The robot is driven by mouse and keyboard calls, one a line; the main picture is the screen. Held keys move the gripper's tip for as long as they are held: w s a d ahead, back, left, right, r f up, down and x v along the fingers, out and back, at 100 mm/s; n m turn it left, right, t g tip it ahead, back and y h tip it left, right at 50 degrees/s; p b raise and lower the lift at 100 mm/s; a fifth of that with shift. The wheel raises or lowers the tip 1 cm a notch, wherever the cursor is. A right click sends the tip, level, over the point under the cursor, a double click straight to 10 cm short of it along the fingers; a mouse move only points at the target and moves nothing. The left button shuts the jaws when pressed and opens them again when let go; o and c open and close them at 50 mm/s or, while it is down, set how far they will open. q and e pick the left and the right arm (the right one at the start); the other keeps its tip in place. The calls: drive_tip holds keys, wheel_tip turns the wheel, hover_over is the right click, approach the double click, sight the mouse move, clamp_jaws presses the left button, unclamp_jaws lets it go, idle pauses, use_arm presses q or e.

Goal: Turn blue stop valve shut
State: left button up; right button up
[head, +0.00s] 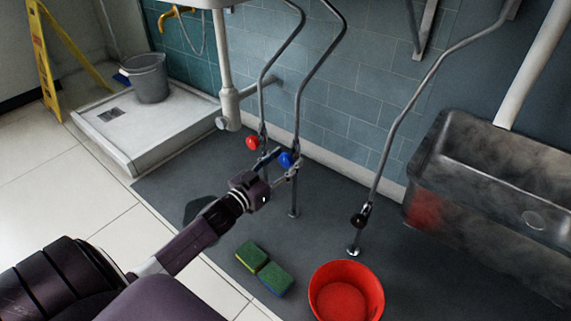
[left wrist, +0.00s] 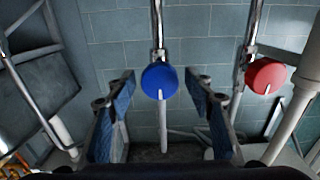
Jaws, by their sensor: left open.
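The blue stop valve (head: 286,160) is a round blue knob with a white mark, on a grey pipe in front of the tiled wall. In the left wrist view the blue knob (left wrist: 160,81) sits centred between and just beyond my finger pads, with a gap on both sides. Its white mark points down in that view. My left gripper (head: 279,165) is open around the line to the knob; it also shows in the left wrist view (left wrist: 161,105). In the head view the fingers partly cover the pipe by the knob. My right gripper is not in view.
A red knob (head: 252,143) sits on the neighbouring pipe, close to the left. A black knob (head: 358,220) is on a pipe further right. A red bucket (head: 374,300) and green sponges (head: 262,268) are on the floor. A stained trough sink (head: 470,140) stands right.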

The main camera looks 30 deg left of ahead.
use_arm(q)
drive_tip(key=shift+w, duration=0.2)
drive_tip(key=c, duration=1.2)
drive_tip(key=shift+o, duration=0.2)
